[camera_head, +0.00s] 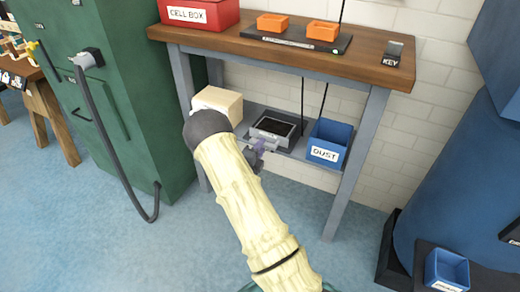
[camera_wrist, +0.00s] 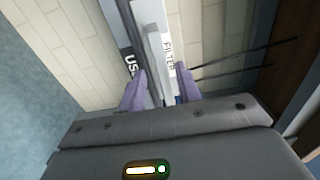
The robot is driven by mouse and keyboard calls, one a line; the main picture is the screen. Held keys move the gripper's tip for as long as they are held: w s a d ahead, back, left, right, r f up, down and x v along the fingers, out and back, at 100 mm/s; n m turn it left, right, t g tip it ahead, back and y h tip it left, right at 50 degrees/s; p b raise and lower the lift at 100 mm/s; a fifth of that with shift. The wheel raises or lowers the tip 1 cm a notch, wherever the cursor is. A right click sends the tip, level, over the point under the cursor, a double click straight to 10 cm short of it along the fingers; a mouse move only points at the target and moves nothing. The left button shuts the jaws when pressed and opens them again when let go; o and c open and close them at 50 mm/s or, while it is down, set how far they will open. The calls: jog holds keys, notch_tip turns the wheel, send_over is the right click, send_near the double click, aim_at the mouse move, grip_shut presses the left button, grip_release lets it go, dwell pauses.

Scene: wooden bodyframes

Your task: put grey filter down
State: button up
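My gripper (camera_head: 258,148) is in front of the table's lower shelf, at the near edge of a grey tray (camera_head: 254,133) with a dark inside. In the wrist view, the two purple fingers of my gripper (camera_wrist: 160,90) stand on either side of a narrow light grey piece, which looks like the grey filter (camera_wrist: 153,50). A white label reading "FILTER" is beside this piece, and a dark surface with "US" is to its left. The filter is small and partly hidden by my arm in the head view, so I cannot tell whether it touches the tray.
A blue "DUST" bin (camera_head: 328,143) stands right of the tray, and a cream block (camera_head: 218,104) stands left. The wooden tabletop (camera_head: 360,68) overhangs the shelf. Table legs flank it. A green cabinet (camera_head: 140,100) is at left, and black cables hang behind the tray.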

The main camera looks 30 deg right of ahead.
jog(key=shift+r, duration=0.1)
jog(key=p+v, duration=0.3)
jog(key=v, duration=0.9)
jog(key=shift+r, duration=0.1)
